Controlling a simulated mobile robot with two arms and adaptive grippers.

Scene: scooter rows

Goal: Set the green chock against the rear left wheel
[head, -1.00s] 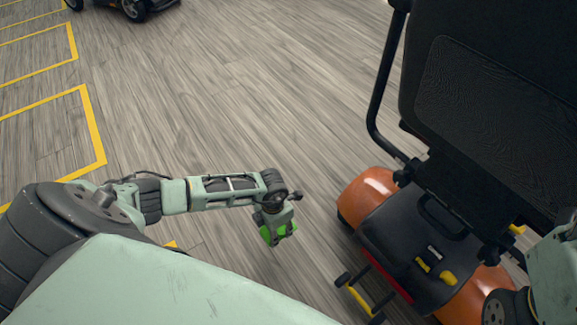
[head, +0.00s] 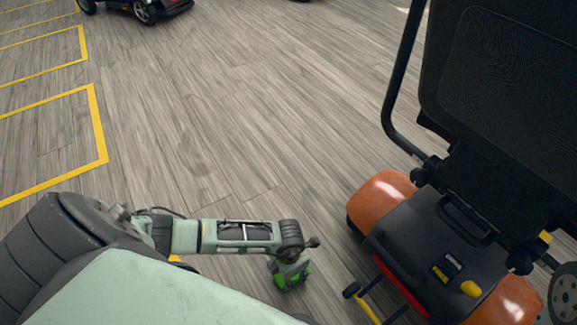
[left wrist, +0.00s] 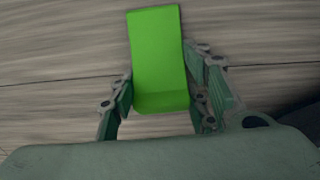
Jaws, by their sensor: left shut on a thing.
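The green chock (left wrist: 157,58) is between the two fingers of my left gripper (left wrist: 160,100) in the left wrist view, above the wood-plank floor. In the head view the left gripper (head: 290,275) points down with the chock (head: 281,284) partly hidden behind it. The gripper is shut on the chock and is left of the orange and black scooter (head: 436,240), with bare floor between them. The rear left wheel (head: 353,227) shows only as a dark sliver under the left orange fender. My right gripper is not in view.
A black bar with a small wheel and yellow part (head: 366,305) sticks out behind the scooter. Yellow floor lines (head: 98,125) mark bays at the left. Another scooter (head: 140,8) stands at the far top left. The middle floor is clear.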

